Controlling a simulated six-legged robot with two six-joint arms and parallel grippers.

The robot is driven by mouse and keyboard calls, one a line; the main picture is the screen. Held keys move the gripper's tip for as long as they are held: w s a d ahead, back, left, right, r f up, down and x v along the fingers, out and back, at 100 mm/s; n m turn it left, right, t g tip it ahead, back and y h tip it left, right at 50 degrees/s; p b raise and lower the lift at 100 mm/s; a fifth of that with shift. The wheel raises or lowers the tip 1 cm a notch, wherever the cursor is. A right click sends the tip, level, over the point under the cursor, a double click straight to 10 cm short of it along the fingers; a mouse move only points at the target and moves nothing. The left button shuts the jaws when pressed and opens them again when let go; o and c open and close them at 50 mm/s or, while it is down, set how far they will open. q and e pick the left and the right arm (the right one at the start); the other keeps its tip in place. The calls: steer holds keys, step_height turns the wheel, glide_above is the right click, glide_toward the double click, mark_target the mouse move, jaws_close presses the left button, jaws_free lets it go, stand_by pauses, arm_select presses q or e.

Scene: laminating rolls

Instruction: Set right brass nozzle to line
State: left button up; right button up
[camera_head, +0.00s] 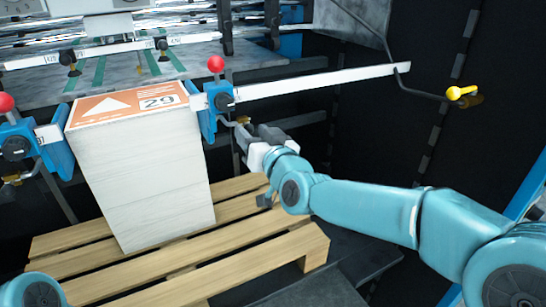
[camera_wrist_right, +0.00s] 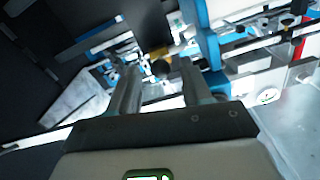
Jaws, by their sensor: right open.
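The right brass nozzle (camera_head: 243,120) is a small brass piece low beside the right blue bracket (camera_head: 207,112), to the right of the paper stack. In the wrist view a brass piece (camera_wrist_right: 160,52) with a dark round end shows just beyond my fingertips. My right gripper (camera_head: 256,137) reaches in from the right, close to the nozzle. Its two fingers (camera_wrist_right: 160,78) stand apart with a gap between them. Whether they touch the nozzle cannot be told. A teal link of my left arm shows at the bottom left. My left gripper is out of view.
A tall white stack (camera_head: 150,175) with an orange "29" label stands on a wooden pallet (camera_head: 285,245). A white rail (camera_head: 320,82) runs above my right gripper. A left blue bracket (camera_head: 55,150) has a red knob. A yellow-handled lever (camera_head: 460,92) is at right.

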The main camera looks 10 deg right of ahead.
steer(key=v, duration=1.1)
steer(key=shift+s+b, duration=0.2)
steer(key=shift+b, duration=0.25)
steer(key=shift+d, duration=0.15)
